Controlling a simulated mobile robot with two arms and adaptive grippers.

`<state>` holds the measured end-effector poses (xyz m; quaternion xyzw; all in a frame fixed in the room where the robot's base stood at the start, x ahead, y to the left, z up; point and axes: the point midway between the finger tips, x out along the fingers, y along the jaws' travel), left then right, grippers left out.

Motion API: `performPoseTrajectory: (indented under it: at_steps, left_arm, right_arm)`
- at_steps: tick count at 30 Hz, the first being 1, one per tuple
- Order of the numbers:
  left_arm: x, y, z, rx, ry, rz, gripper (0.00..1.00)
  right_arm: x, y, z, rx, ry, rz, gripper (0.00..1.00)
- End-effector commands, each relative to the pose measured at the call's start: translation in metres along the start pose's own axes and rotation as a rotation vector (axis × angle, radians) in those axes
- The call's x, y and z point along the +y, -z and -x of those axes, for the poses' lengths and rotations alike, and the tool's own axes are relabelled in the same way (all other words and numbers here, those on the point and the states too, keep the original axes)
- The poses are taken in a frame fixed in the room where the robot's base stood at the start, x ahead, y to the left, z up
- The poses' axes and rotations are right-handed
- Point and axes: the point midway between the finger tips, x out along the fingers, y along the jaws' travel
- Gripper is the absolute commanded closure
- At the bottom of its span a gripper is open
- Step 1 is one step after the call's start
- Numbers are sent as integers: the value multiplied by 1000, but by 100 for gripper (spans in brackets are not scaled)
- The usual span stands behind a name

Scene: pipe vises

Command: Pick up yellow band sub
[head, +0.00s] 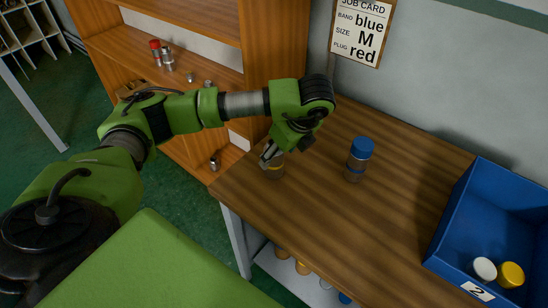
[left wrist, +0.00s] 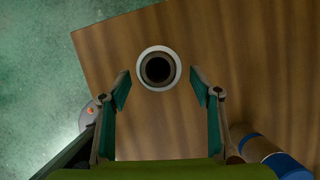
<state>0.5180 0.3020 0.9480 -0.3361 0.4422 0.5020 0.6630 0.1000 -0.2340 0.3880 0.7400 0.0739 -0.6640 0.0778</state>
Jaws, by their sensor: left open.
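A short pipe sub (head: 275,171) stands upright near the left end of the wooden table, with a yellowish band showing faintly. My left gripper (head: 270,152) is just above it and covers part of it in the head view. In the left wrist view the sub (left wrist: 158,52) appears from above as a pale ring with a dark open bore. The open fingers of my left gripper (left wrist: 160,80) lie to either side of the ring, with gaps visible on both sides. My right gripper is not in view.
A blue-capped cylinder (head: 358,158) stands to the right on the table (head: 330,220). A blue bin (head: 451,212) labelled 2 holds a white and a yellow round piece. The wooden shelf (head: 220,75) behind holds small parts. The job card (head: 361,30) reads blue, M, red.

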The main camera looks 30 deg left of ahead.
Motion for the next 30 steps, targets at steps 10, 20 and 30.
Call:
performPoseTrajectory:
  at_steps: [10,20,30]
  left_arm:
    - [1,-4,-42,0,-2,-1,42]
    - [1,-4,-43,0,-1,-1,68]
    - [0,-4,-42,-1,1,1,100]
  right_arm:
    - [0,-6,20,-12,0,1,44]
    - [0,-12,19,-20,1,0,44]
    - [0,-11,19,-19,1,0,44]
